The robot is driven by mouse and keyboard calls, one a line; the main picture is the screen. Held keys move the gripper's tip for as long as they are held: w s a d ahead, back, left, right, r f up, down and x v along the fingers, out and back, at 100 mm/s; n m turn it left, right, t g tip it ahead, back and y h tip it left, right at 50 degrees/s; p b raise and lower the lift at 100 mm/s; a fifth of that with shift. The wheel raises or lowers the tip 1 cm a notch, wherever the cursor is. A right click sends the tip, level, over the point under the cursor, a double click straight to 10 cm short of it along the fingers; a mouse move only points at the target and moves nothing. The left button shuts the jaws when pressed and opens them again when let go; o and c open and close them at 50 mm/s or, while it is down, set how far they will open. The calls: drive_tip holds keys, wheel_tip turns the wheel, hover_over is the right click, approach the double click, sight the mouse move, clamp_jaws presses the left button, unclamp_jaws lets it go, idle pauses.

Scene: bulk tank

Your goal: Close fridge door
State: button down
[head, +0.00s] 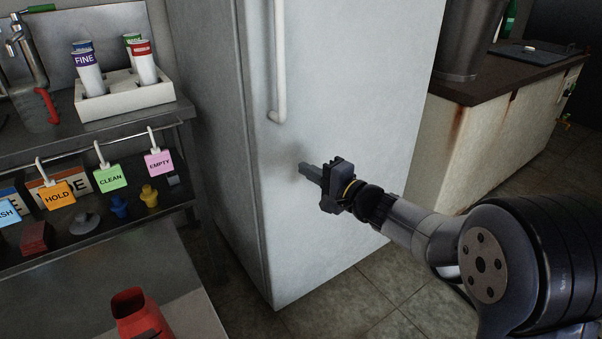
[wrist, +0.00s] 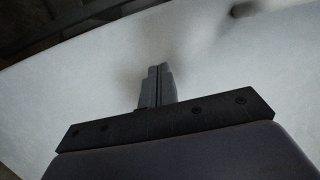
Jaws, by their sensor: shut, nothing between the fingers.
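The fridge door (head: 345,75) is a tall pale grey-white panel in the middle of the head view. Its white vertical bar handle (head: 280,70) is near the door's left edge. No clear gap shows between door and fridge body (head: 207,100), though I cannot tell whether it is fully closed. My gripper (head: 306,170) is in front of the door, below and right of the handle's lower end. Its fingers are shut and empty, pointing at the panel. In the wrist view the fingertips (wrist: 159,69) are very near the pale surface; I cannot tell whether they touch.
On the left stands a metal shelf unit with a white tray (head: 125,98) of labelled cups and hanging tags such as an orange one (head: 59,196). A red object (head: 139,314) is at the bottom left. A dark-topped counter (head: 500,75) is at right. Tiled floor (head: 345,300) shows below the door.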

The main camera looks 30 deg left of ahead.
sight(288, 156)
drive_tip(key=s+p+v, duration=0.1)
drive_tip(key=v, duration=0.8)
drive_tip(key=shift+a, duration=0.2)
drive_tip(key=x, duration=0.4)
drive_tip(key=w+x, duration=0.1)
drive_tip(key=x, duration=0.3)
drive_tip(key=w+x, duration=0.1)
drive_tip(key=x, duration=0.3)
drive_tip(key=shift+w+b, duration=0.2)
drive_tip(key=shift+b, duration=0.15)
drive_tip(key=shift+s+d, duration=0.1)
drive_tip(key=shift+d, duration=0.05)
